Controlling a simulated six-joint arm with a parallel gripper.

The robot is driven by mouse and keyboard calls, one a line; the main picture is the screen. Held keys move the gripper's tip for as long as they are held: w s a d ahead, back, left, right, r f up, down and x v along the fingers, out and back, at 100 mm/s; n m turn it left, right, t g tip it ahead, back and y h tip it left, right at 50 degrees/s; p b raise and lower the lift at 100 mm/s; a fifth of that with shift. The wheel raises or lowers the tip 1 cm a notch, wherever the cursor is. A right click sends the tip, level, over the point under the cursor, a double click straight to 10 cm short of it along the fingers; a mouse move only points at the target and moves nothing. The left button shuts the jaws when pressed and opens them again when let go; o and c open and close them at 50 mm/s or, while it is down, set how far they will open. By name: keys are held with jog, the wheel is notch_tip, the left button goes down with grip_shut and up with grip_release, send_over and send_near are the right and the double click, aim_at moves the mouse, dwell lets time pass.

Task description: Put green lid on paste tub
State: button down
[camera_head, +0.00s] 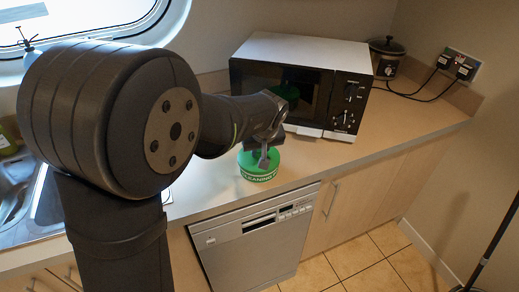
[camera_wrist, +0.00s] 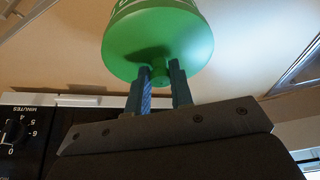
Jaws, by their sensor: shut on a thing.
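The green lid (camera_wrist: 160,45) is a round disc with a small knob in its middle. The paste tub (camera_head: 259,175) is a short green tub with white lettering, standing upright on the counter in front of the microwave. In the head view the lid (camera_head: 248,159) lies over the tub's top, with no clear gap between them. My gripper (camera_head: 264,157) is above the lid, pointing down. In the wrist view my gripper (camera_wrist: 160,78) has its two fingers shut on the lid's knob. The lid hides the tub's mouth, so exact seating cannot be told.
A microwave (camera_head: 300,52) stands just behind the tub, close to my gripper. A lidded pot (camera_head: 387,58) and wall plugs (camera_head: 455,65) are at the back right. A sink (camera_head: 14,190) is at the left. The counter (camera_head: 400,125) is clear to the right.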

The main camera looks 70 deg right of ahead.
jog(key=shift+f, duration=0.1)
jog(key=c, duration=1.2)
grip_release()
jog(key=v, duration=1.7)
jog(key=shift+r, duration=0.2)
jog(key=x, duration=1.7)
jog(key=shift+f, duration=0.3)
jog(key=shift+r, duration=0.3)
jog(key=shift+s+a, duration=0.1)
